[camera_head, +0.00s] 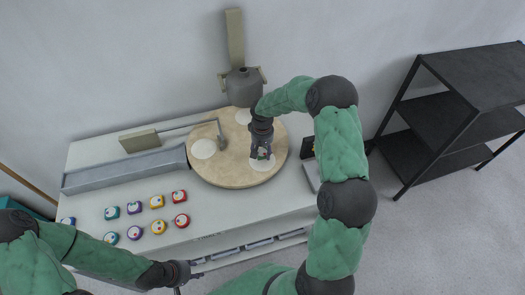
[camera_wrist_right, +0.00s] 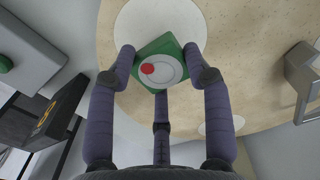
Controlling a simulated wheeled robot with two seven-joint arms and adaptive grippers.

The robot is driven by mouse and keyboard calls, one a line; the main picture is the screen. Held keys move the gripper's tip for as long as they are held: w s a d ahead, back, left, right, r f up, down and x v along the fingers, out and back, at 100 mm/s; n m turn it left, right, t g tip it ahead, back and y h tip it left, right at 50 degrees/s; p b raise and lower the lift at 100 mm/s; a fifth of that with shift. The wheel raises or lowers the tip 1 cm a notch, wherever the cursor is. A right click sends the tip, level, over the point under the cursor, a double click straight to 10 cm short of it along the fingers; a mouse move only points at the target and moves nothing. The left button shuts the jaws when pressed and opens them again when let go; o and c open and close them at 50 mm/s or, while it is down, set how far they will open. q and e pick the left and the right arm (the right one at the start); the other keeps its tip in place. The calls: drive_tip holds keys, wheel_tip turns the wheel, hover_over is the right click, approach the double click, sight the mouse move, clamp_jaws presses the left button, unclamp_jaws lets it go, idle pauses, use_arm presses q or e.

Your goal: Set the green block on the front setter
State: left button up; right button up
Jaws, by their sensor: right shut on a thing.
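My right gripper (camera_head: 262,153) is low over the round beige table, with its fingers pointing down. In the wrist view it is shut on the green block (camera_wrist_right: 150,46), which has a white round face with a red dot. The block lies over the edge of a white disc setter (camera_wrist_right: 140,22); I cannot tell whether it touches. This front setter (camera_head: 257,165) is partly hidden by the gripper in the head view. My left gripper (camera_head: 184,272) hangs in front of the bench, and its fingers are too small to judge.
The round table (camera_head: 225,177) carries other white setters, one at left (camera_head: 203,149) and one at the back (camera_head: 243,117). A grey pusher bracket (camera_head: 221,135) stands on it. Several coloured blocks (camera_head: 157,202) sit at left, before a grey rail (camera_head: 125,170). A black shelf (camera_head: 440,110) stands right.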

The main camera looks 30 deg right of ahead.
drive_tip(key=shift+f, duration=0.15)
drive_tip(key=shift+f+b, duration=1.05)
drive_tip(key=shift+f, duration=0.2)
drive_tip(key=shift+f+b, duration=0.35)
drive_tip(key=shift+f, duration=0.1)
drive_tip(key=o, duration=1.3)
drive_tip(key=shift+r, duration=0.1)
wheel_tip(320, 180, up, 12)
drive_tip(key=shift+f, duration=0.1)
